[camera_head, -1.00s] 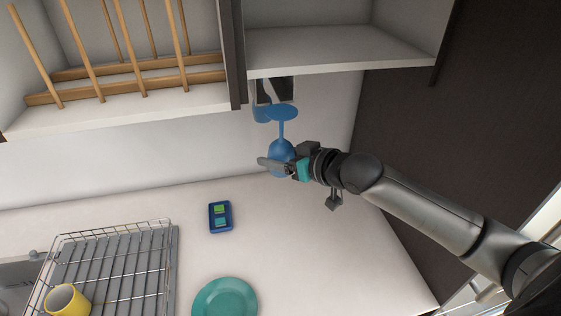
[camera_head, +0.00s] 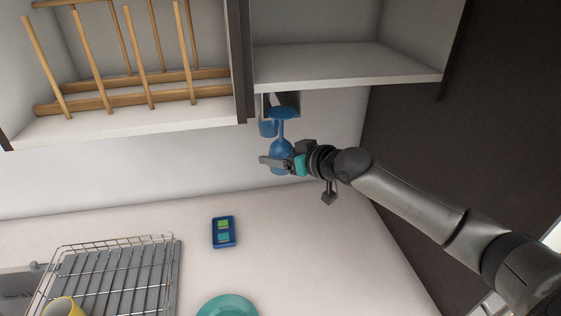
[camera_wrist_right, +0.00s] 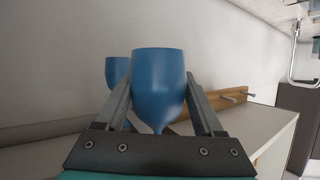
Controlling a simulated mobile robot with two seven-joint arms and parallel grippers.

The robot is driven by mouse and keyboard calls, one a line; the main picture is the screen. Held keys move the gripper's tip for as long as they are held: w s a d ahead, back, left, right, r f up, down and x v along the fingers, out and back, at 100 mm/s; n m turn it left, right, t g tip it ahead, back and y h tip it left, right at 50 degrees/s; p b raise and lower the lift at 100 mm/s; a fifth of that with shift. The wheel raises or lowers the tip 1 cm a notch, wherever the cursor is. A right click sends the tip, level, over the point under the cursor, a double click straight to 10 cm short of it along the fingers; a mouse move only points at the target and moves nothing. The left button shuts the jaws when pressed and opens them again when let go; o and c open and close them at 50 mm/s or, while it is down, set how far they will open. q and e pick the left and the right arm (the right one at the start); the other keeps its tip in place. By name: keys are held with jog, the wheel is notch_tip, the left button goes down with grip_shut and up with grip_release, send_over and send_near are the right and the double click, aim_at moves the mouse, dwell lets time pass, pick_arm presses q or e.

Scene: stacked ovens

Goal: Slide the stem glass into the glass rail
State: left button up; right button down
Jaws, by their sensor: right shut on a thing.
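The blue stem glass (camera_head: 281,151) is upside down, its round foot (camera_head: 283,112) at the top and its bowl below. My right gripper (camera_head: 280,162) is shut on the bowl from the right side. The bowl also shows between the fingers in the right wrist view (camera_wrist_right: 159,82). The grey glass rail (camera_head: 291,99) is under the right-hand cabinet. The foot is just below and in front of it in the picture; I cannot tell whether they touch. A second blue glass (camera_head: 267,128) hangs upside down behind, partly hidden. My left gripper is not in view.
The open cabinet shelf (camera_head: 345,84) is just above the glass. A wooden plate rack (camera_head: 130,98) stands in the left cabinet. On the counter are a wire drying rack (camera_head: 120,275), a yellow mug (camera_head: 62,308), a blue sponge tray (camera_head: 223,231) and a teal plate (camera_head: 228,306).

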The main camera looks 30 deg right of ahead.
jog(key=shift+w+d+b, duration=0.25)
jog(key=shift+w+b, duration=0.2)
jog(key=shift+w, duration=0.5)
jog(key=shift+w+d+b, duration=0.2)
jog(key=shift+w+b, duration=0.3)
jog(key=shift+w, duration=0.45)
jog(key=shift+w+d+b, duration=0.25)
jog(key=shift+w+b, duration=0.2)
jog(key=shift+w, duration=0.5)
jog(key=shift+f, duration=0.1)
grip_release()
jog(key=shift+f, duration=0.1)
